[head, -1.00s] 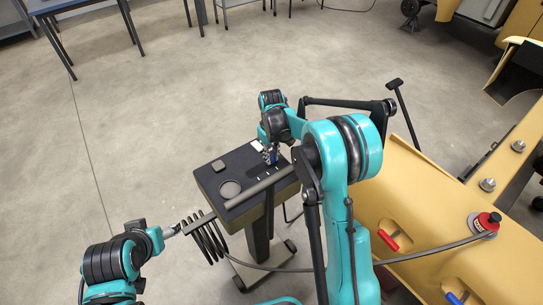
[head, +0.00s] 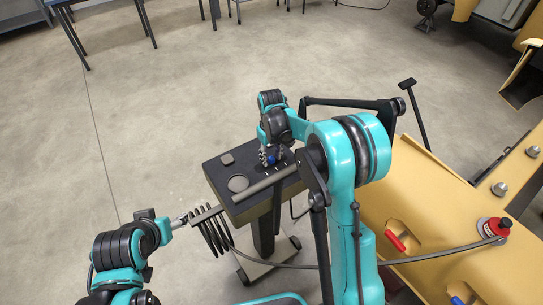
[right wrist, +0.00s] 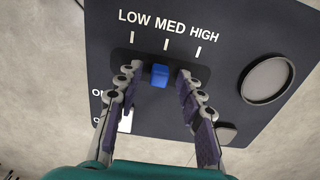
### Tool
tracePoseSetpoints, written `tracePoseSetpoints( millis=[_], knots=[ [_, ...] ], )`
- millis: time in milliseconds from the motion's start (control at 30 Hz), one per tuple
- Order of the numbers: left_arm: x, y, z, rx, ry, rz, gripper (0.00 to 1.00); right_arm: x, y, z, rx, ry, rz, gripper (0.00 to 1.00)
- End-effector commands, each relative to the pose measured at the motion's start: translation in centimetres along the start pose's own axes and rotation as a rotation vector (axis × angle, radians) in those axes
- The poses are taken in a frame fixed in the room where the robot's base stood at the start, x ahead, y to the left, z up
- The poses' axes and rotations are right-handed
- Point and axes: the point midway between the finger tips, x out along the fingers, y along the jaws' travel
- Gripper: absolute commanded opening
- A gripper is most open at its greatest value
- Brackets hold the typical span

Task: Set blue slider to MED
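The blue slider (right wrist: 159,75) sits on the dark control panel (right wrist: 225,65), in line with the MED mark and between the LOW and HIGH marks in the right wrist view. It also shows as a blue spot in the head view (head: 271,159). My right gripper (right wrist: 157,76) is over the panel with its fingers apart, one on each side of the slider; a gap shows on both sides. My left gripper (head: 182,219) is at the lower left in the head view, by the panel's side bar; whether it is shut on the bar is too small to tell.
The panel carries a large round button (right wrist: 267,80) and, beside my left finger, a white switch (right wrist: 125,120). A coiled cable (head: 216,232) hangs from the side bar. A yellow machine (head: 440,210) with red and blue handles stands at right. Open floor lies left.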

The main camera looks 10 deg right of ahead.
Motion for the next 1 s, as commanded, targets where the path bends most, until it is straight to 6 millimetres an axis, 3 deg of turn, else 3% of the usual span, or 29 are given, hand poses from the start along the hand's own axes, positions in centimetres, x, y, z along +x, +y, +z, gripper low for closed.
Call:
tracePoseSetpoints(
  millis=[233, 500, 700, 1000],
  knots=[
    [0.0, 0.0, 0.0, 0.000, 0.000, 0.000, 0.66, -1.8, 0.0, 0.0, 0.000, 0.000, 0.000, 0.38],
    [0.0, 0.0, 0.0, 0.000, 0.000, 0.000, 0.66, -7.6, 0.0, 0.0, 0.000, 0.000, 0.000, 0.38],
    [0.0, 0.0, 0.0, 0.000, 0.000, 0.000, 0.66, -10.8, 0.0, 0.0, 0.000, 0.000, 0.000, 0.38],
    [0.0, 0.0, 0.0, 0.000, 0.000, 0.000, 0.66, -12.0, 0.0, 0.0, 0.000, 0.000, 0.000, 0.38]
  ],
)
